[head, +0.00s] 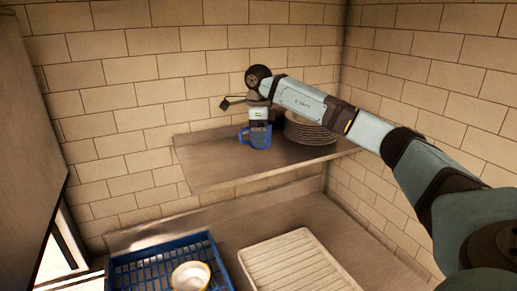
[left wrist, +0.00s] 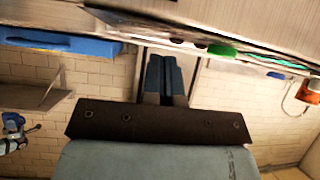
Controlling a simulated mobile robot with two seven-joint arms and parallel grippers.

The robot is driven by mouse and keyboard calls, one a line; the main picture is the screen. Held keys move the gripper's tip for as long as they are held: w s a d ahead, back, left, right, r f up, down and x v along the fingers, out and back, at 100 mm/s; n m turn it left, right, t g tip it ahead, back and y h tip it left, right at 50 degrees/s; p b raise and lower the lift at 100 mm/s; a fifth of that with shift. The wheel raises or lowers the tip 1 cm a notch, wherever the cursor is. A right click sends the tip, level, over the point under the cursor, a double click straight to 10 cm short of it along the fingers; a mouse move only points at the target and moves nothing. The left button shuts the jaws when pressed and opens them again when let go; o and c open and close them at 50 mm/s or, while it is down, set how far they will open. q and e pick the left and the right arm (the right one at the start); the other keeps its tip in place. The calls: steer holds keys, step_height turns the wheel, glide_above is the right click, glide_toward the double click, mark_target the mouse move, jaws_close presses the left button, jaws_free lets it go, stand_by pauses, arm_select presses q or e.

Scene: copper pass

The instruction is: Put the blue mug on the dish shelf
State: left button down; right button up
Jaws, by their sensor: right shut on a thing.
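The blue mug (head: 243,135) is upright at the dish shelf (head: 210,171), left of a stack of plates. Whether its base touches the shelf cannot be told. My right gripper (head: 259,125) is shut on the mug from above, and its handle points left. A small blue shape at the left edge of the left wrist view looks like the same mug. My left gripper (left wrist: 163,75) shows in the left wrist view with its fingers together and nothing between them. It is not in the head view.
A stack of plates (head: 311,130) stands on the shelf right of the mug. Below are a blue dish rack (head: 222,262) holding a white bowl (head: 190,277), and a ribbed pale drainer tray (head: 300,265). The shelf's left part is bare. Tiled walls are behind and right.

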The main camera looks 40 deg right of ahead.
mark_target(258, 160)
arm_select(q)
steer(key=shift+w, duration=0.15)
arm_select(e)
steer(key=shift+f, duration=2.3)
arm_select(q)
steer(key=shift+d, duration=0.1)
steer(key=shift+f, duration=0.1)
arm_select(e)
steer(key=shift+f, duration=0.1)
steer(key=o, duration=1)
steer(key=shift+o, duration=0.2)
